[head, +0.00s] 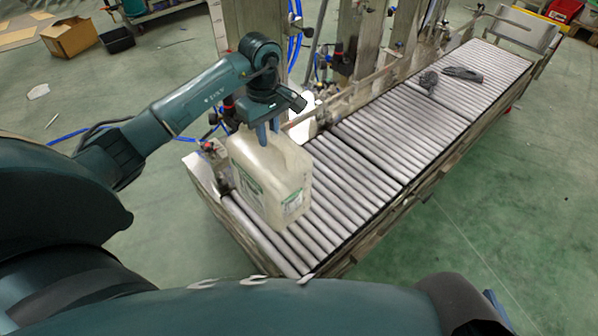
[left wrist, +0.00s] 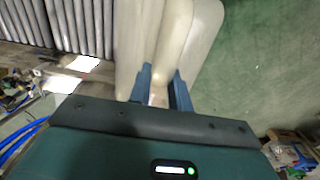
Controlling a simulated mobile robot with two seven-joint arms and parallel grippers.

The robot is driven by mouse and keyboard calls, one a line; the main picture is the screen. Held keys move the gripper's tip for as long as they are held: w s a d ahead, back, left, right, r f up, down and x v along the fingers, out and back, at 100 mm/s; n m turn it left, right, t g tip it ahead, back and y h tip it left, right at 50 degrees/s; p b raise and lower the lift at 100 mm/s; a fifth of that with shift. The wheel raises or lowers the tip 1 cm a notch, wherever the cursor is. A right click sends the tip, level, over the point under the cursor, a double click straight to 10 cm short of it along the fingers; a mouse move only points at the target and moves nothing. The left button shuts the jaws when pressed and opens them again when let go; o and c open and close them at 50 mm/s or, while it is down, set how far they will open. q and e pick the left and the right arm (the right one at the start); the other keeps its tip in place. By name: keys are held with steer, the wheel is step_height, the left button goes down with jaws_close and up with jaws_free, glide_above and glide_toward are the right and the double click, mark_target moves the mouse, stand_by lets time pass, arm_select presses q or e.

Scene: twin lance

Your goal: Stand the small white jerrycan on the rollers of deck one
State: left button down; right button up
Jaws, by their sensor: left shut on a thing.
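The small white jerrycan (head: 270,178) is upright at the near end of the roller conveyor (head: 345,160), with a label on its side. My left gripper (head: 268,132) is above it, its two fingers shut on the jerrycan's top handle. In the left wrist view the jerrycan's handle (left wrist: 172,45) shows between the two blue fingers (left wrist: 160,92). The jerrycan's base is over the near rollers; I cannot tell whether it touches them or hangs slightly above. My right gripper is not clearly in view.
Dark gloves or cloths (head: 462,74) lie on the far rollers. Metal posts and hoses line the conveyor's back side. A cardboard box (head: 69,37) and a black bin (head: 117,39) stand on the floor at the upper left. Green floor right of the conveyor is clear.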

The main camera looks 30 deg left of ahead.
mark_target(269, 149)
arm_select(q)
step_height(269, 149, down, 3)
steer(key=shift+s+f, duration=0.1)
steer(key=shift+s, duration=0.05)
step_height(269, 149, down, 4)
steer(key=shift+r+b, duration=0.2)
steer(key=shift+b, duration=0.3)
steer(key=shift+f, duration=0.4)
steer(key=shift+f, duration=0.15)
steer(key=c, duration=1.3)
jaws_free()
